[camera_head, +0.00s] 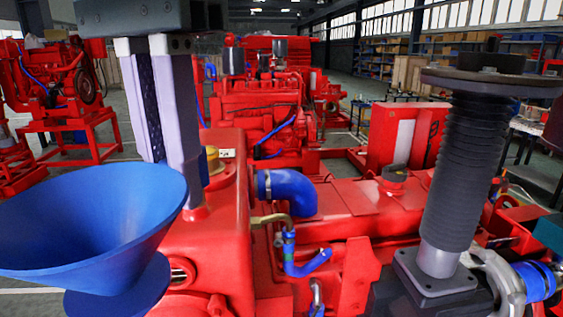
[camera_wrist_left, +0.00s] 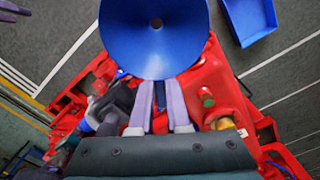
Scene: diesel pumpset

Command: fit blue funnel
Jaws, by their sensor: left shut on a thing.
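The blue funnel (camera_head: 85,225) is large and close at the lower left of the head view, its wide mouth upward. It also shows at the top of the left wrist view (camera_wrist_left: 153,40), with a small dark hole at its centre. My left gripper (camera_head: 172,165) comes down from the top left with its two pale fingers shut on the funnel near its rim; the wrist view shows the fingertips (camera_wrist_left: 158,86) at the funnel's edge. The exact contact is partly hidden. The red pumpset (camera_head: 225,220) stands just right of the funnel. My right gripper is not in view.
A yellow cap (camera_head: 213,160) sits on the red body behind the fingers. A blue hose elbow (camera_head: 290,190) and a tall black ribbed column (camera_head: 470,170) rise on the right. A blue tray (camera_wrist_left: 250,18) lies on the grey floor. More red machines stand behind.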

